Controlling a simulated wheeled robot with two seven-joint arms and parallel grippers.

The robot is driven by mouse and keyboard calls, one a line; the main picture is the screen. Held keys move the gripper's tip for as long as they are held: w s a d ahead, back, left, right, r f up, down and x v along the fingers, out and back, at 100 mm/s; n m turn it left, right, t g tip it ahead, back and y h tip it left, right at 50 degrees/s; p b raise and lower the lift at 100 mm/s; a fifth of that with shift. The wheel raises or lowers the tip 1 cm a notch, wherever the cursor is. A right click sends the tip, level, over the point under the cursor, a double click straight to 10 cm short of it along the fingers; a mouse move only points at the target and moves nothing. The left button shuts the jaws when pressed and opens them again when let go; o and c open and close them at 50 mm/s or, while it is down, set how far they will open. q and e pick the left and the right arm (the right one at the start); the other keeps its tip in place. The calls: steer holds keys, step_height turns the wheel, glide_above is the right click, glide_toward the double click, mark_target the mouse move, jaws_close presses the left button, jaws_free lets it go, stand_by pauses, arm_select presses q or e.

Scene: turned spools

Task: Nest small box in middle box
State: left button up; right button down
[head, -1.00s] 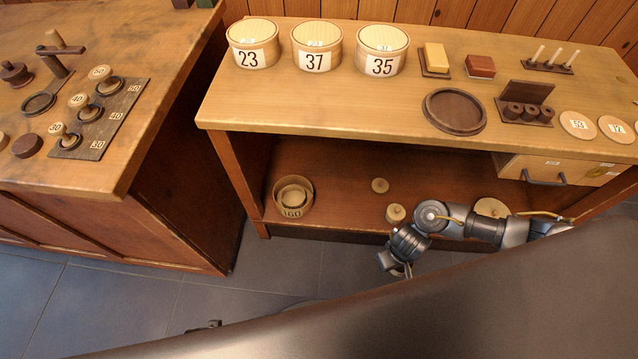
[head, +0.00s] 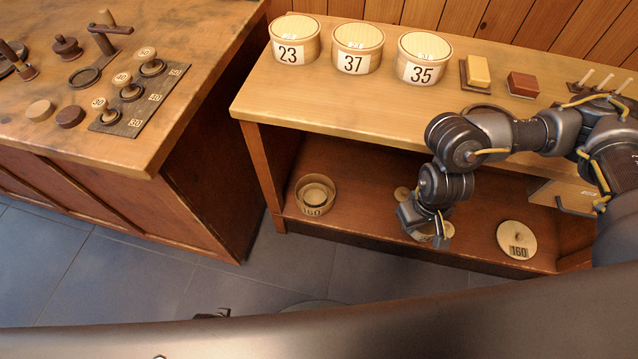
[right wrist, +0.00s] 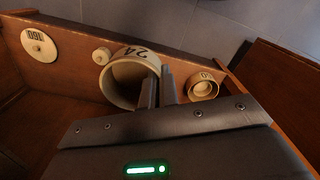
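The small box (right wrist: 122,86), an open round light-wood box marked 24, is close in the right wrist view. My right gripper (head: 428,233) is over the front of the lower shelf; its fingers (right wrist: 158,86) appear closed on the box's wall. In the head view the gripper largely hides the box. The large round box marked 160 (head: 311,210) stands at the shelf's left end, also in the right wrist view (right wrist: 203,97). The middle box (head: 316,190) appears as a smaller open ring inside it. My left gripper is not visible.
A lid marked 160 (head: 516,238) and a small knobbed lid (head: 402,193) lie on the lower shelf (head: 350,170). The tabletop (head: 340,105) overhangs it, with boxes 23 (head: 295,42), 37 (head: 357,50) and 35 (head: 421,60) above. Shelf space right of box 160 is clear.

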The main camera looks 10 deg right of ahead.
steer(key=w+a+r, duration=0.1)
steer(key=w+r, duration=0.2)
steer(key=r, duration=0.7)
steer(key=w+a+r+n, duration=0.1)
steer(key=w+r, duration=0.3)
steer(key=r, duration=0.6)
steer(key=w+a+r, duration=0.1)
steer(key=w+r, duration=0.3)
steer(key=r, duration=0.6)
steer(key=shift+a+r, duration=0.15)
steer(key=shift+r, duration=0.2)
